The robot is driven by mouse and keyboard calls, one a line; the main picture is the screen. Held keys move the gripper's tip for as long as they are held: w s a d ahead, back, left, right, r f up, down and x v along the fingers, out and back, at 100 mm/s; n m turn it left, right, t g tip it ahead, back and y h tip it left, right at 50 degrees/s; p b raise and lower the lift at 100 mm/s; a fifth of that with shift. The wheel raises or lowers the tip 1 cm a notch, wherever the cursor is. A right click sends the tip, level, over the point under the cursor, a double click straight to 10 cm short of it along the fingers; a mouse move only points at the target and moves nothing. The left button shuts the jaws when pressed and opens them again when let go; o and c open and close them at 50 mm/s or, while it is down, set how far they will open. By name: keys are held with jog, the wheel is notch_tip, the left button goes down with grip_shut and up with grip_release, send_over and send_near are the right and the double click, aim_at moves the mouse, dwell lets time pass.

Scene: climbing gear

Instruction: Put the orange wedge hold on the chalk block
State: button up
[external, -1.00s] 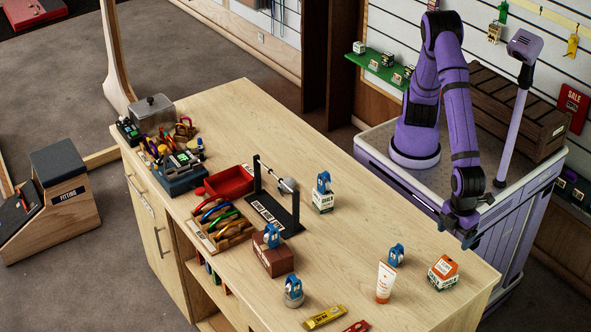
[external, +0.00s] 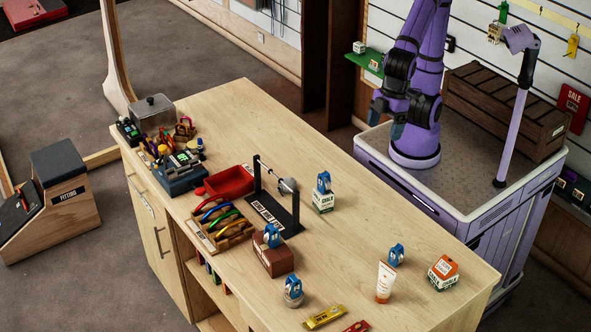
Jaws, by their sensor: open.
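The orange wedge hold (external: 445,264) rests on top of the chalk block (external: 441,281), a small white and green box near the right end of the wooden counter. They look in contact; the exact seating is too small to tell. My gripper (external: 387,118) is open and empty, raised in front of my purple arm, beyond the counter's far edge. It is well apart from the hold and the block, with nothing between its fingers.
A white tube (external: 386,282) and a blue device (external: 396,255) stand left of the block. Another white and green box (external: 323,201) bears a blue device. A brown block (external: 273,260), a black stand (external: 273,213) and a red tray (external: 231,182) stand farther left. The counter's far strip (external: 300,135) is clear.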

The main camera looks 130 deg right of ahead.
jog(key=s+d+r+t, duration=0.2)
jog(key=s+d, duration=1.2)
jog(key=d, duration=0.2)
jog(key=shift+s+d+h, duration=0.3)
jog(key=shift+s, duration=0.1)
